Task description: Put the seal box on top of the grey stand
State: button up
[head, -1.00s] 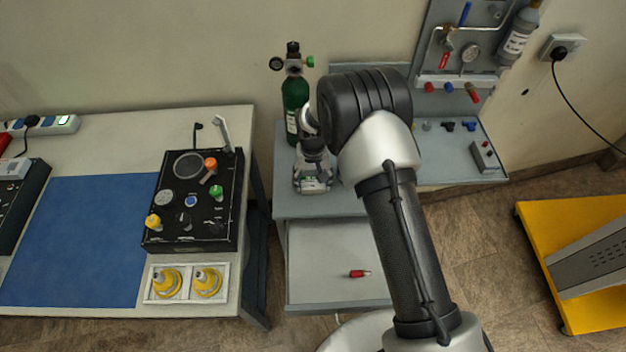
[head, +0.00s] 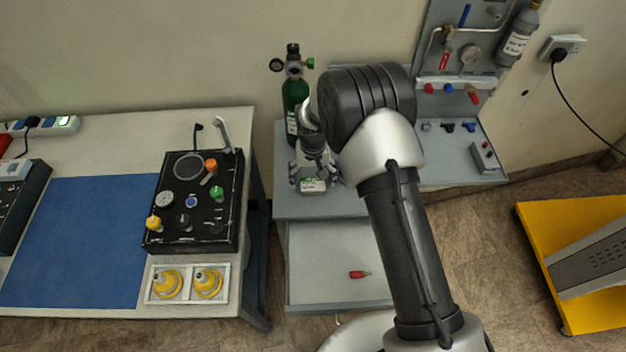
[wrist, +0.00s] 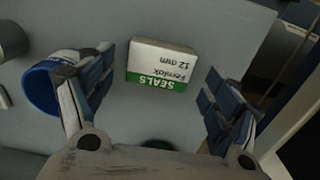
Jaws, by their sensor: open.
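The seal box (wrist: 162,62), white with a green band, lies on the grey bench top (wrist: 215,22) in the wrist view. In the head view the seal box (head: 313,185) sits near the bench's front left. My gripper (wrist: 152,88) is open, its fingers spread wide with the box between and just beyond them, apart from both. In the head view my gripper (head: 315,175) is above the box. I cannot tell for sure which thing is the grey stand; a dark grey round object (wrist: 12,38) is cut off at the wrist view's left edge.
A blue ring-shaped object (wrist: 42,90) is close beside the left finger. A green cylinder (head: 293,103) stands behind my gripper. A small grey box (head: 484,156) sits at the bench's right. A red item (head: 359,274) lies on the lower shelf (head: 320,250).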

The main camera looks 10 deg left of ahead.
notch_tip(320, 180, up, 10)
jog(key=p, duration=0.2)
jog(key=shift+r, duration=0.2)
notch_tip(320, 180, up, 12)
jog(key=r+t, duration=0.1)
send_over(313, 184)
jog(key=s+d, duration=0.1)
jog(key=d, duration=0.5)
jog(key=s+d+r+m+t, duration=0.1)
jog(key=s+d+r+m, duration=0.1)
jog(key=s+d+r, duration=0.65)
jog(key=s+d+r+t, duration=0.1)
jog(key=s+d+r, duration=0.1)
jog(key=s, duration=0.4)
jog(key=s+d+r, duration=0.2)
jog(key=s+d, duration=0.3)
jog(key=s, duration=0.1)
jog(key=s+d+r+m+t, duration=0.1)
jog(key=s+d+r, duration=0.1)
jog(key=s, duration=0.5)
jog(key=shift+d+r+t, duration=0.3)
jog(key=shift+d, duration=0.55)
